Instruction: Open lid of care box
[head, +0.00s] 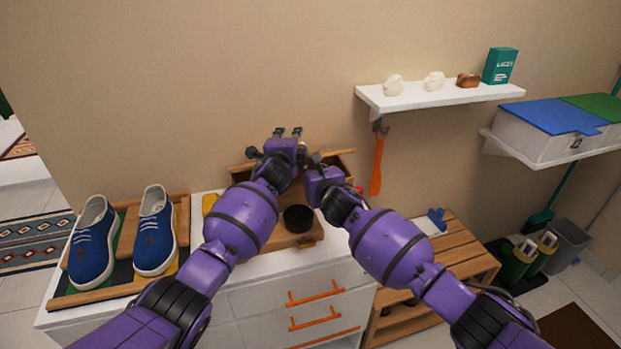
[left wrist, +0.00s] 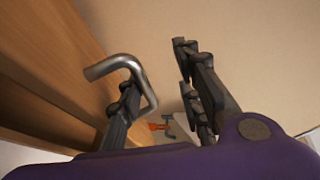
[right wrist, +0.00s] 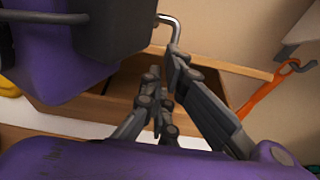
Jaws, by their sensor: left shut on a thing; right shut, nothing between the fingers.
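The care box is the wooden box (head: 343,156) against the wall on the white cabinet, largely hidden behind my arms. Its wood and a dark inner space show in the right wrist view (right wrist: 225,68). A bent metal handle (left wrist: 112,65) stands out from a wooden panel in the left wrist view; it also shows in the right wrist view (right wrist: 177,28). My left gripper (head: 287,132) is shut on this handle above the box. My right gripper (head: 312,158) is shut and empty, lower and to the right, close to the box front. The lid's exact angle is hidden.
A round black tin (head: 298,218) stands in front of the box. Blue shoes (head: 92,240) sit on a rack at left. An orange shoehorn (head: 377,162) hangs right of the box under a white shelf (head: 440,95). A slatted wooden bench (head: 455,250) stands to the right.

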